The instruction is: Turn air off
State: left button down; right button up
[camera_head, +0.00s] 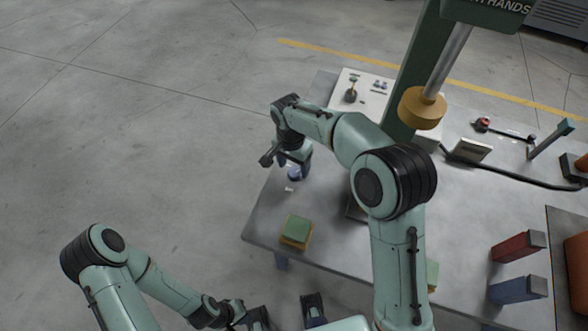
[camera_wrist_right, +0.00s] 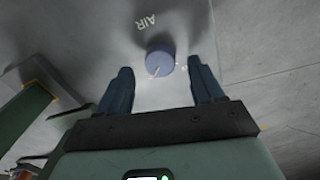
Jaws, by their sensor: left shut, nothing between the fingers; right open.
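The air knob (camera_wrist_right: 160,61) is a round blue-grey dial with a white pointer line, beside the lettering "AIR" (camera_wrist_right: 146,22). In the head view the knob (camera_head: 294,174) sits near the left edge of the grey table. My right gripper (camera_wrist_right: 162,90) is open, its dark fingers on either side of the knob in the wrist view. I cannot tell whether they touch it. In the head view my right gripper (camera_head: 286,160) hangs over the knob and partly hides it. My left gripper (camera_head: 255,318) is shut and empty, low at the picture's bottom edge, away from the table.
On the grey table (camera_head: 330,235) are a green and yellow block (camera_head: 297,231), a white control panel (camera_head: 360,95), and red (camera_head: 518,246) and blue (camera_head: 518,289) blocks. A green post with a yellow-ended hanging pipe (camera_head: 422,107) stands behind my right arm. Floor to the left is clear.

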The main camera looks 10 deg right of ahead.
aim_at(295, 174)
pick_arm(q)
jog(key=shift+f, duration=0.1)
pick_arm(e)
jog(key=shift+f, duration=1.25)
jog(key=c, duration=1.1)
jog(key=shift+o, duration=0.2)
